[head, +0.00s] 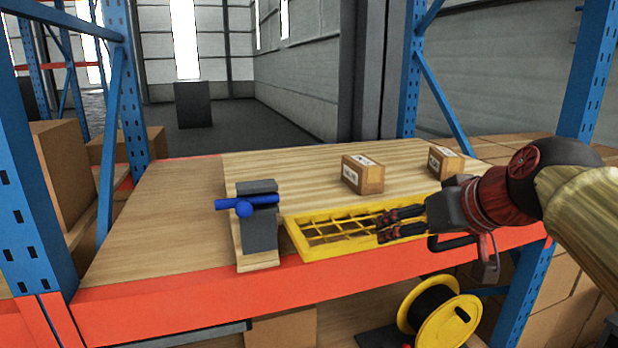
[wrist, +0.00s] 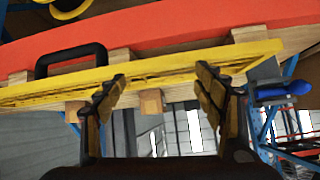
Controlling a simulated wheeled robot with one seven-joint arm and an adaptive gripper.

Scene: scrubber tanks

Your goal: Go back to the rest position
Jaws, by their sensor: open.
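My gripper (head: 383,226) is at the right of the head view, its two dark fingers pointing left over the yellow compartment tray (head: 296,240). In the wrist view the fingers (wrist: 160,80) are spread apart with nothing between them. The yellow tray (wrist: 185,75) runs beyond the fingertips there. I cannot tell whether the fingers touch the tray. My gripper hides part of the tray's right end. A black handle (wrist: 72,58) shows at the tray's side in the wrist view.
A grey block with a blue valve handle (head: 243,207) stands left of the tray. Small cardboard boxes (head: 362,174) (head: 445,161) sit behind on the wooden shelf (head: 170,215). The red beam (head: 190,308) and blue uprights (head: 32,200) frame it. A yellow reel (head: 440,312) is below.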

